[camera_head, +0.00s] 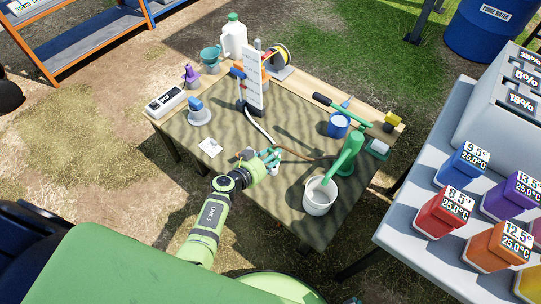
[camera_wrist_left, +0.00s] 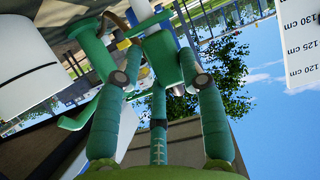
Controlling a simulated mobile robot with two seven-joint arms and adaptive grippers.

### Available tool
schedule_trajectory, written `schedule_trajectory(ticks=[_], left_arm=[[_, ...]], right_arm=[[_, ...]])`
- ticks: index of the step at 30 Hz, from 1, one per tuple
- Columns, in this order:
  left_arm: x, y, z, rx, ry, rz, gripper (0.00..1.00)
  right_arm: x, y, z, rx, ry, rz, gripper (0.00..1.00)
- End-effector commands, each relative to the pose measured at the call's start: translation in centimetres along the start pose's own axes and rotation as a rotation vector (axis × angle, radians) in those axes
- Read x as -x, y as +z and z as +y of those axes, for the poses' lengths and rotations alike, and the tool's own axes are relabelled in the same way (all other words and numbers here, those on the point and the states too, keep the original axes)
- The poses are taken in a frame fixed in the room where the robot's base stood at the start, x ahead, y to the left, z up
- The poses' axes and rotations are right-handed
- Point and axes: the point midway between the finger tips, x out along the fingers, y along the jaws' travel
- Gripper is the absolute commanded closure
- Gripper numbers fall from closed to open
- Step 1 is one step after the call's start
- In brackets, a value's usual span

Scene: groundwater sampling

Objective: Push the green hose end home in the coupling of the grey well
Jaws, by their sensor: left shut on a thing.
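My left gripper (camera_head: 272,158) is over the front middle of the mat in the head view. In the wrist view its two teal fingers (camera_wrist_left: 162,78) are closed on a green block-like piece, which I take for the green hose end (camera_wrist_left: 162,57). A brown hose (camera_head: 292,150) runs near the gripper towards the green hand pump (camera_head: 347,158). A grey conical base with a blue top (camera_head: 200,112) stands left on the mat; I cannot tell whether it is the grey well. No coupling shows clearly, and the hose end looks apart from that base. My right gripper is not in view.
A white bucket (camera_head: 319,196) stands under the pump. A white scale board (camera_head: 252,80) rises behind the gripper, with a pale hose (camera_head: 260,128) below it. A white card (camera_head: 210,147) lies left. Several coloured blocks sit on the right-hand table (camera_head: 400,205). The mat's front left is mostly clear.

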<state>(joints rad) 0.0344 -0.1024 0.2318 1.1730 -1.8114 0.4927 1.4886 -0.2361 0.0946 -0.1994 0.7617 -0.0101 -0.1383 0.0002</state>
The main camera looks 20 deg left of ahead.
Motion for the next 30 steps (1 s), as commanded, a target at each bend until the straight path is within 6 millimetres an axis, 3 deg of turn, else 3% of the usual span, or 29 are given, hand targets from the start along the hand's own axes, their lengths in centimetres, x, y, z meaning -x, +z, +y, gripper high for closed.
schedule_trajectory(ticks=[30], left_arm=[[-0.04, 0.10, -0.02, -0.001, -0.001, 0.000, 0.91]], right_arm=[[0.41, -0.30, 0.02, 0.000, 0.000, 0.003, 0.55]])
